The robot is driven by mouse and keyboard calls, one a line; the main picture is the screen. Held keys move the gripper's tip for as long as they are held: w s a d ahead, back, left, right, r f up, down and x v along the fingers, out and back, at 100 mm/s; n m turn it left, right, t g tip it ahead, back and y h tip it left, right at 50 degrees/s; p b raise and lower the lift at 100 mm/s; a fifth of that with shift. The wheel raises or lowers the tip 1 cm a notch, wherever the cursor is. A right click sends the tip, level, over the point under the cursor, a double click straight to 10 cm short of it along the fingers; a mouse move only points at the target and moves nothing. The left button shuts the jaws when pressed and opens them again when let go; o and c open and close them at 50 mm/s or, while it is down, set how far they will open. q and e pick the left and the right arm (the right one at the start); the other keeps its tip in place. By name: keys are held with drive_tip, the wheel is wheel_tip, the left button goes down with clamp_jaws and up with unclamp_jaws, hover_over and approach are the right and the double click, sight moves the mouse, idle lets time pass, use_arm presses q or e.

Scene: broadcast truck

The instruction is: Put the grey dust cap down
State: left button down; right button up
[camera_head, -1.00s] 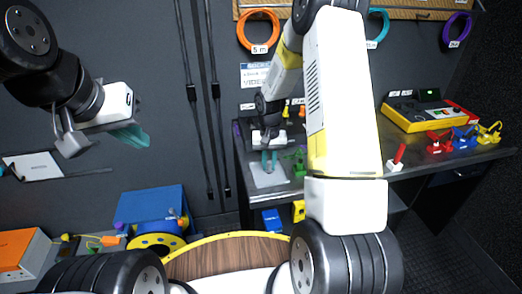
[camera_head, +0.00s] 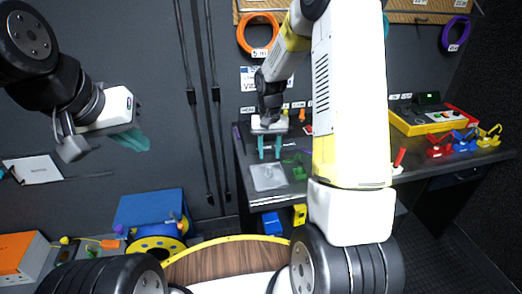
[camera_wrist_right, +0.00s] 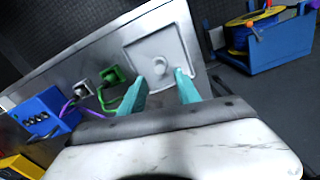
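The grey dust cap (camera_wrist_right: 159,66) appears as a small round grey piece lying on a pale square tray (camera_wrist_right: 143,48) in the right wrist view. The tray also shows on the bench in the head view (camera_head: 268,184), where the cap is too faint to make out. My right gripper (camera_head: 269,153) is above the tray, its teal fingers spread and nothing between them. In the right wrist view its fingertips (camera_wrist_right: 158,86) point at the tray, apart from the cap. My left gripper (camera_head: 132,138) hangs at the left, away from the bench; its finger gap is unclear.
A green connector (camera_wrist_right: 114,76) and a grey connector (camera_wrist_right: 83,88) sit beside the tray, near a blue box (camera_wrist_right: 43,115). Red, blue and yellow clamps (camera_head: 465,140) and a yellow case (camera_head: 425,122) stand at the bench's right. A blue spool holder (camera_head: 152,212) stands lower left.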

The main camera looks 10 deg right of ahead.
wheel_tip(320, 180, up, 5)
wheel_tip(320, 180, up, 7)
drive_tip(key=t, duration=0.1)
hover_over(269, 166)
drive_tip(key=s, duration=0.3)
drive_tip(key=s+r+n+t+y, duration=0.1)
drive_tip(key=s+r+t, duration=0.1)
drive_tip(key=s+r, duration=0.6)
drive_tip(key=s+a+r+t, duration=0.1)
drive_tip(key=s+r, duration=0.1)
drive_tip(key=s, duration=0.4)
drive_tip(key=s+a+r+n+t+y, duration=0.1)
drive_tip(key=s+r+t, duration=0.1)
drive_tip(key=s, duration=0.5)
drive_tip(key=shift+r, duration=0.35)
